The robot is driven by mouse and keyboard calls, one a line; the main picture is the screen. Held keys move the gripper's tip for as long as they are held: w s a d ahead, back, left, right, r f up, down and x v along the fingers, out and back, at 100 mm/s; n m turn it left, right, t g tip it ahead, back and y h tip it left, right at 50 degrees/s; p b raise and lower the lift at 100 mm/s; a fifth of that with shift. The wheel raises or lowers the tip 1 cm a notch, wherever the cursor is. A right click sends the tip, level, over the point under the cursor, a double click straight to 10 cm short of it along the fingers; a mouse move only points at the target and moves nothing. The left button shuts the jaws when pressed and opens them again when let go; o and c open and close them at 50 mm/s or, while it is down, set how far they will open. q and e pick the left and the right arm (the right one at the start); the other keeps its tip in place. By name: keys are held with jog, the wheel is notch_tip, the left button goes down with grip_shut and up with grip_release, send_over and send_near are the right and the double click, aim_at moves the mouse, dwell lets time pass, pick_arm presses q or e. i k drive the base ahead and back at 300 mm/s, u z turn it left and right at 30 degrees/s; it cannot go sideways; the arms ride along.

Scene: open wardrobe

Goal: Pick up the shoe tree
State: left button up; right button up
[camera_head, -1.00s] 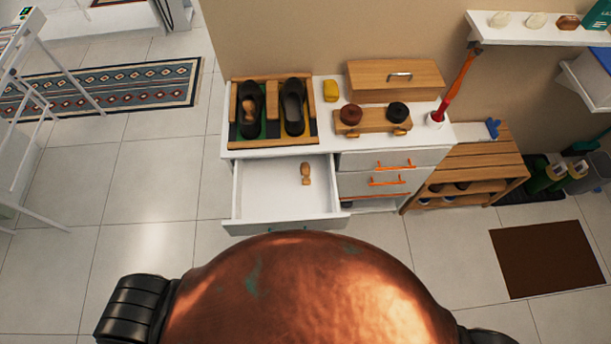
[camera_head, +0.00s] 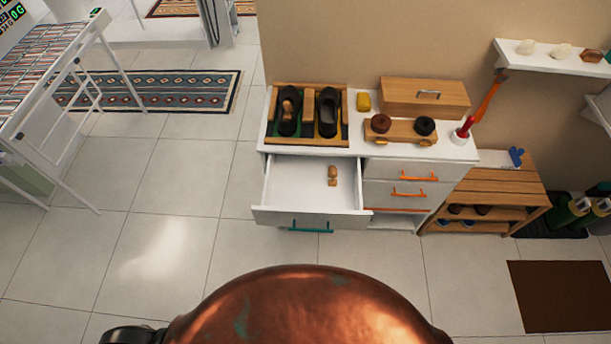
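A small wooden shoe tree (camera_head: 332,176) lies in the open top-left drawer (camera_head: 290,183) of the white cabinet. Another wooden piece, which looks like a shoe tree, sits inside the left black shoe (camera_head: 288,110) on the cabinet top. The right black shoe (camera_head: 327,113) beside it looks empty. Both shoes stand in a wooden tray (camera_head: 307,88). Neither of my grippers shows in the head view. My copper-coloured body fills the bottom middle.
A wooden box (camera_head: 424,97), a yellow block (camera_head: 363,102) and a holder with two round tins (camera_head: 400,131) share the cabinet top. A slatted wooden rack (camera_head: 490,180) stands to the right. A white frame stand (camera_head: 75,130) is at left. The tiled floor before the cabinet is clear.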

aim_at(334, 173)
jog(key=u, duration=0.7)
jog(key=i, duration=0.5)
